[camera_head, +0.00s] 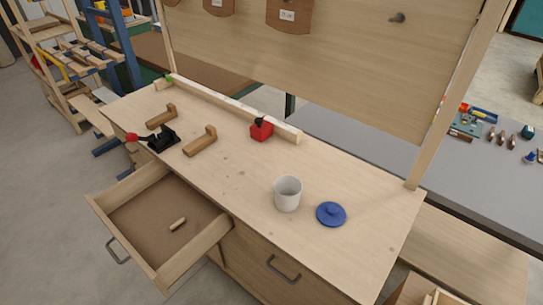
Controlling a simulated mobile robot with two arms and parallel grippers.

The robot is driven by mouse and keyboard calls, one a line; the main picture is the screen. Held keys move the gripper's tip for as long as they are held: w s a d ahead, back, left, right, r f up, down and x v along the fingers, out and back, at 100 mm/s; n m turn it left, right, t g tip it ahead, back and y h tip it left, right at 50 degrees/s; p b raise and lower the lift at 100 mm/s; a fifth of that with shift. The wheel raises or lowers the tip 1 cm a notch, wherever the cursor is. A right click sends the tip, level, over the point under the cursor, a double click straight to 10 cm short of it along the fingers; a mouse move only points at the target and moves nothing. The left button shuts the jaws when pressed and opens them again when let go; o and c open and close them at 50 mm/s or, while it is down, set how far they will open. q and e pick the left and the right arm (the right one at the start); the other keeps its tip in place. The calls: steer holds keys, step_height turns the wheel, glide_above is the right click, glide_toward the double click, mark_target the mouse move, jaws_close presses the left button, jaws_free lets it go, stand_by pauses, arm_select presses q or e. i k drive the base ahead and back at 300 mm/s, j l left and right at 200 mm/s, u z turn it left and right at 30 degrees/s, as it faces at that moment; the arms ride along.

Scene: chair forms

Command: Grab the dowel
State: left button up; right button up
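A small light-wood dowel (178,224) lies on the brown floor of an open drawer (197,250) at the lower left. The drawer is pulled out from the front of a wooden workbench (240,193). Nothing else shows inside it. Neither of my grippers is in view.
On the bench stand a white cup (288,194), a blue lid with a knob (331,214), a red object with a black top (261,130), two wooden clamp-like pieces (201,141) and a black tool with a red handle (163,138). An upright wooden panel (350,60) closes the back.

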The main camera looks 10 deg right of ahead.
mark_target(178, 225)
steer(key=i+j+u, duration=0.25)
steer(key=i+j, duration=0.2)
steer(key=i, duration=0.25)
steer(key=j+z, duration=0.35)
steer(key=j, duration=0.15)
steer(key=j+z, duration=0.35)
steer(key=j, duration=0.15)
steer(key=k+j+z, duration=0.1)
steer(key=j+z, duration=0.25)
steer(key=k+j+z, duration=0.15)
steer(key=j+z, duration=0.15)
steer(key=j, duration=0.25)
